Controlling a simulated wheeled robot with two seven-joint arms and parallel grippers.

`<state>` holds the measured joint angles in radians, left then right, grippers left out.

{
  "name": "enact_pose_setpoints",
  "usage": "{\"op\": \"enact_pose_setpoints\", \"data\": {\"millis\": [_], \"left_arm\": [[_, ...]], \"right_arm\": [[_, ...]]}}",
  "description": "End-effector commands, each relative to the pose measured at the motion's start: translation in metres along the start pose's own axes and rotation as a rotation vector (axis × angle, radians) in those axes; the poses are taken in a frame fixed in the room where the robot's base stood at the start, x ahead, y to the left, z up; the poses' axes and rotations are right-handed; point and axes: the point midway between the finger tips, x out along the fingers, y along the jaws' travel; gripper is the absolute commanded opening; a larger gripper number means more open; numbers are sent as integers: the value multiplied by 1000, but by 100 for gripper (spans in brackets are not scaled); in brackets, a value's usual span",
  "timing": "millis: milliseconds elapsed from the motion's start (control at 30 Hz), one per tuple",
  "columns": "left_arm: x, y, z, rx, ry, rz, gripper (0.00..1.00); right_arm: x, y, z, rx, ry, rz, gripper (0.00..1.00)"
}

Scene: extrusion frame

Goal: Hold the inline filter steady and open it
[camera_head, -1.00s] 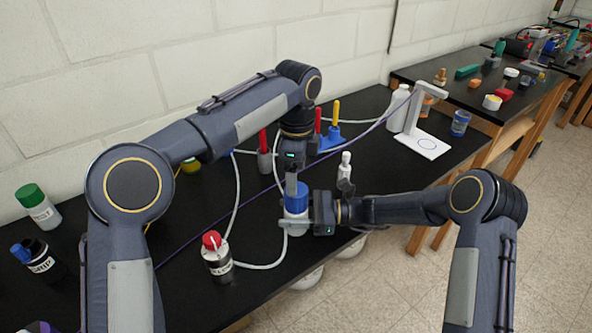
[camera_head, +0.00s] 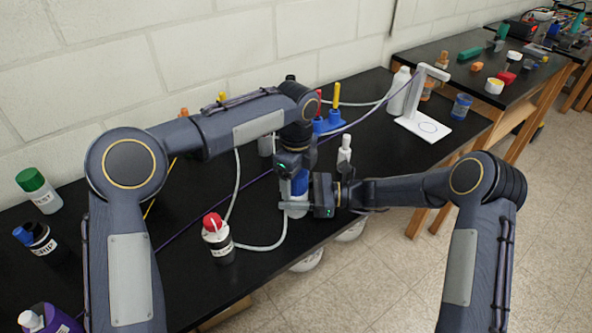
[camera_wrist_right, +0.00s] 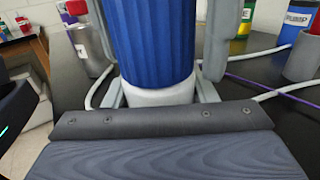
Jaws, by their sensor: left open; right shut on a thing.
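The inline filter stands upright at the bench's front edge, with a ribbed blue cap (camera_head: 299,187) on a white lower body (camera_head: 296,212). The right wrist view shows the blue cap (camera_wrist_right: 153,45) close up, above the white body (camera_wrist_right: 160,96). My right gripper (camera_head: 294,206) comes in from the right and is shut on the white body, below the cap. My left gripper (camera_head: 295,180) points down from above at the cap and is open. Its grey fingers stand on either side of the cap in the right wrist view. My left wrist partly hides the cap top in the head view.
A red-capped bottle (camera_head: 218,239) stands left of the filter, with a pale hose (camera_head: 262,246) running between them. A white bottle (camera_head: 344,153) stands just behind. A white stand (camera_head: 428,127) is at the back right. Purple tubing (camera_head: 215,210) crosses the bench.

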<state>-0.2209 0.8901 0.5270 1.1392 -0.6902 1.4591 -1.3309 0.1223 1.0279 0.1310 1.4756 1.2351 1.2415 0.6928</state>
Motion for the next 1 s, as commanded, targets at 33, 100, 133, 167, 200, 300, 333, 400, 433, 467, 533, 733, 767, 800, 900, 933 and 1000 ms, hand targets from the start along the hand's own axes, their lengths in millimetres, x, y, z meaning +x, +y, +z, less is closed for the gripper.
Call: {"op": "enact_pose_setpoints", "data": {"millis": [33, 100, 133, 167, 200, 300, 333, 400, 433, 467, 533, 733, 767, 800, 900, 933, 1000], "left_arm": [[1, 0, 0, 0, 0, 0, 69], [1, 0, 0, 0, 0, 0, 69], [1, 0, 0, 0, 0, 0, 69], [1, 0, 0, 0, 0, 0, 69], [1, 0, 0, 0, 0, 0, 69], [1, 0, 0, -1, 0, 0, 60], [1, 0, 0, -1, 0, 0, 56], [1, 0, 0, -1, 0, 0, 46], [1, 0, 0, -1, 0, 0, 43], [1, 0, 0, -1, 0, 0, 39], [1, 0, 0, -1, 0, 0, 29], [0, 0, 0, -71, -1, 0, 23], [0, 0, -1, -115, -1, 0, 23], [0, 0, 0, -193, -2, -1, 23], [-1, 0, -1, -457, -3, -2, 23], [-1, 0, -1, -544, -3, -3, 23], [-1, 0, -1, -750, -3, -2, 23]], "right_arm": [[0, 0, 0, 0, 0, 0, 0], [0, 0, 0, 0, 0, 0, 0], [0, 0, 0, 0, 0, 0, 0], [0, 0, 0, 0, 0, 0, 0], [0, 0, 0, 0, 0, 0, 0], [0, 0, 0, 0, 0, 0, 0], [0, 0, 0, 0, 0, 0, 0], [0, 0, 0, 0, 0, 0, 0], [0, 0, 0, 0, 0, 0, 0], [0, 0, 0, 0, 0, 0, 0], [0, 0, 0, 0, 0, 0, 0], [0, 0, 0, 0, 0, 0, 0], [0, 0, 0, 0, 0, 0, 0], [0, 0, 0, 0, 0, 0, 0], [0, 0, 0, 0, 0, 0, 0], [0, 0, 0, 0, 0, 0, 0], [0, 0, 0, 0, 0, 0, 0]]}}
